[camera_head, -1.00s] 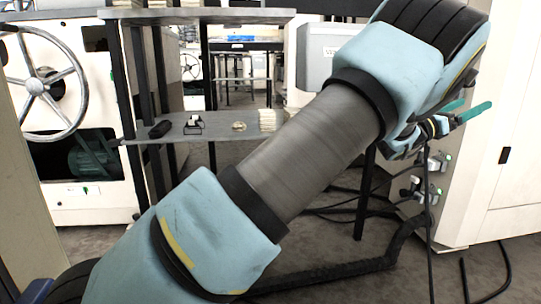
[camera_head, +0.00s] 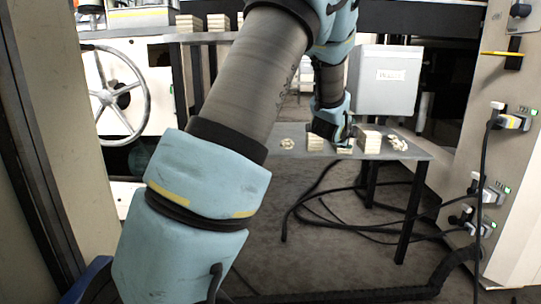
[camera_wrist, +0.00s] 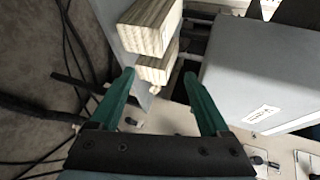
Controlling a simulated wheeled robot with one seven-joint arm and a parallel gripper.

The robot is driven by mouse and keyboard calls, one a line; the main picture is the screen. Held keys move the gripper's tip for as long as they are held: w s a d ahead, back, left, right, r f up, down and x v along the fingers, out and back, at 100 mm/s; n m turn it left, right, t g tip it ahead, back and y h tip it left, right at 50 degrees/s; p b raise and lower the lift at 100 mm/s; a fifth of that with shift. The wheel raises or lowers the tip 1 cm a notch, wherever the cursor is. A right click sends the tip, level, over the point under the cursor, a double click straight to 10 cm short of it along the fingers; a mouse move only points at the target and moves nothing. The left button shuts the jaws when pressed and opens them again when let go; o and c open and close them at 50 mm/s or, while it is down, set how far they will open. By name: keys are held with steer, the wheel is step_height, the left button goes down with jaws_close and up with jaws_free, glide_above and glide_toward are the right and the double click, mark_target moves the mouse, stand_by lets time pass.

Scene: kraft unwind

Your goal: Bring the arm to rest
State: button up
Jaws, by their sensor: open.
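My arm rises from the bottom of the head view, bends at the top and hangs down over the grey table (camera_head: 410,156). My gripper (camera_head: 343,146) is at its lower end, close to the stacked pale blocks; contact there is unclear. In the wrist view my gripper (camera_wrist: 158,76) has its two green fingers spread apart, with nothing held between them. Beyond the fingertips are two pale block stacks, a larger one (camera_wrist: 152,24) and a smaller one (camera_wrist: 156,68).
A grey box with a label (camera_head: 384,82) stands behind the table; it also fills the right of the wrist view (camera_wrist: 258,70). A white panel with plugs and cables (camera_head: 468,130) is at right. Black cables (camera_head: 335,220) lie on the floor. A handwheel (camera_head: 118,95) is at left.

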steer(key=s+a+f+n+g+y+p, duration=0.1)
steer(key=s+a+n+g+y, duration=0.2)
steer(key=a, duration=0.4)
steer(key=s+a+f+n+y+p, duration=0.1)
steer(key=s+a+n+p, duration=0.1)
steer(key=s+a+n, duration=0.35)
steer(key=s+a+f+n+g+y+p, duration=0.1)
steer(key=a+n+g+y, duration=0.1)
steer(key=a+n, duration=0.5)
steer(key=s+a+n+g+y+p, duration=0.1)
steer(key=s+a+n+g+p, duration=0.2)
steer(key=s+a, duration=0.45)
steer(key=s+a+n+g+p, duration=0.15)
steer(key=s+a+n, duration=0.35)
steer(key=s, duration=0.6)
steer(key=w+p+v, duration=0.2)
steer(key=p+v, duration=1)
steer(key=w+d+r+p+v, duration=0.1)
steer(key=w+p+v, duration=0.2)
steer(key=p+v, duration=0.9)
steer(key=w+d+r+p+v, duration=0.1)
steer(key=w+p+v, duration=0.2)
steer(key=p+v, duration=0.9)
steer(key=shift+s+r+g+p, duration=0.2)
steer(key=shift+r+g+p, duration=0.05)
steer(key=shift+g+p, duration=0.2)
